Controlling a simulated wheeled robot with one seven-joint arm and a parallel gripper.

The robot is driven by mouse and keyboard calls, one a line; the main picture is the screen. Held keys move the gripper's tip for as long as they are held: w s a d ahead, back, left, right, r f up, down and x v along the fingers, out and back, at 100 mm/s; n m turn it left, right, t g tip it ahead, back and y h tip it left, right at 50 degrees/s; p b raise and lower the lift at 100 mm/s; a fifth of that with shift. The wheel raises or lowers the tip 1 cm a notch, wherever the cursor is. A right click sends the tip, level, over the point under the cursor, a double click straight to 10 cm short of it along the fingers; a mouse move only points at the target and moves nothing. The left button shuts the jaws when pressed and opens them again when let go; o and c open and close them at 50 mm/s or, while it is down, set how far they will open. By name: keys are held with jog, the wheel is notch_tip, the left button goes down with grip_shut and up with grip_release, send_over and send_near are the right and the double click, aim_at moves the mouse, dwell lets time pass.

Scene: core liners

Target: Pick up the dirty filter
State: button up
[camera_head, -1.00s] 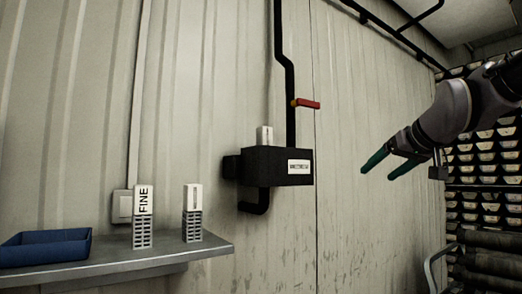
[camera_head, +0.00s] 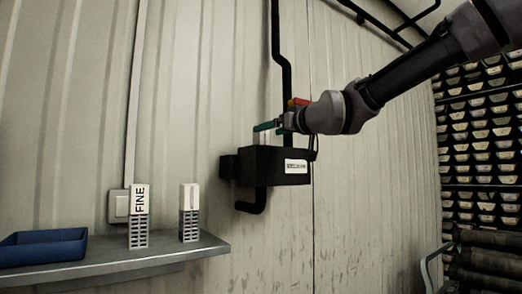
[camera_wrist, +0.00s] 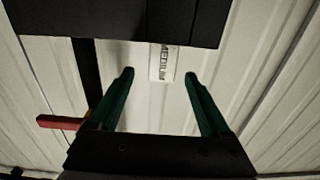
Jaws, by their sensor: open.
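A white filter top (camera_head: 265,139) sticks up from the black wall housing (camera_head: 268,178), mostly hidden behind my gripper in the head view. In the wrist view this filter (camera_wrist: 163,63) carries a label reading MEDIUM and adjoins the dark housing (camera_wrist: 110,20). My gripper (camera_head: 268,126) has green fingers and is just above the housing. In the wrist view it (camera_wrist: 160,77) is open, one finger to each side of the filter, with visible gaps. The filter's lower part is hidden in the housing. I cannot see dirt on it.
A shelf (camera_head: 180,252) at lower left holds a filter marked FINE (camera_head: 139,215), another white-topped filter (camera_head: 189,212) and a blue tray (camera_head: 45,247). A red valve handle (camera_head: 298,102), also in the wrist view (camera_wrist: 60,122), is close beside my gripper. Black pipes run along the wall.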

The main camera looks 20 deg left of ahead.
jog(key=x, duration=0.5)
jog(key=shift+a, duration=0.15)
jog(key=shift+s, duration=0.1)
grip_shut()
jog(key=shift+r, duration=0.1)
